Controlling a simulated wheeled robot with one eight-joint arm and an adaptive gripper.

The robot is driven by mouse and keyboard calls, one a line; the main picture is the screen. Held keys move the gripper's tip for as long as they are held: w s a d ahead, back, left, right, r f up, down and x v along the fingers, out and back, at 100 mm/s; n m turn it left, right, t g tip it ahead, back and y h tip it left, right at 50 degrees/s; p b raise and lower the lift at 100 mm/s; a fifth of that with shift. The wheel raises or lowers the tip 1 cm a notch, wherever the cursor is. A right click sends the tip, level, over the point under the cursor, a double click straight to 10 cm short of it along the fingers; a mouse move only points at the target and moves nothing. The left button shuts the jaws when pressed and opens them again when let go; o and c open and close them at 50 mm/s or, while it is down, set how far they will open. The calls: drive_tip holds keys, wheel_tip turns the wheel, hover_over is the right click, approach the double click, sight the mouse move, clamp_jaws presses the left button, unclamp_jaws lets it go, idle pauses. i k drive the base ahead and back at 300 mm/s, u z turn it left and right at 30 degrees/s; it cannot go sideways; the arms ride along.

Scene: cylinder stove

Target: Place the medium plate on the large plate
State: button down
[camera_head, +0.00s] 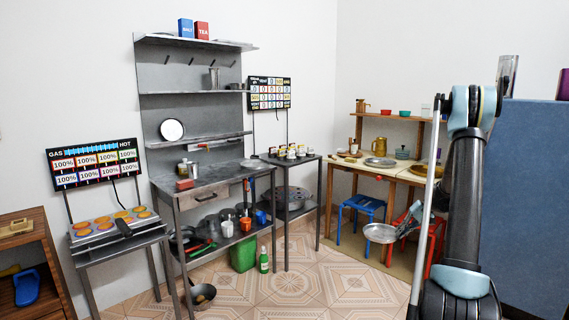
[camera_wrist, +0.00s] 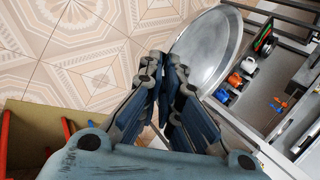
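A round, shallow metal plate (camera_head: 380,232), which looks like the medium plate, is in my gripper (camera_head: 400,226), held in the air in front of the wooden table. In the wrist view the plate (camera_wrist: 208,48) reaches up and right from the fingertips (camera_wrist: 165,75), which look shut on its near rim. The fingers hide part of that rim. Another round metal plate (camera_head: 380,161), possibly the large plate, lies on the wooden table, behind and above the held one. The sizes are hard to compare.
A blue stool (camera_head: 362,210) and a red stool (camera_head: 432,232) stand under the wooden table (camera_head: 350,168). A large blue-grey block (camera_head: 535,200) fills the right side. A metal stand with several cups (camera_head: 290,152) is left of the table. Tiled floor (camera_head: 300,285) is open in front.

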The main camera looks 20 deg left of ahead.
sight(255, 165)
drive_tip(key=u, duration=0.25)
drive_tip(key=i, duration=1)
drive_tip(key=u, duration=0.65)
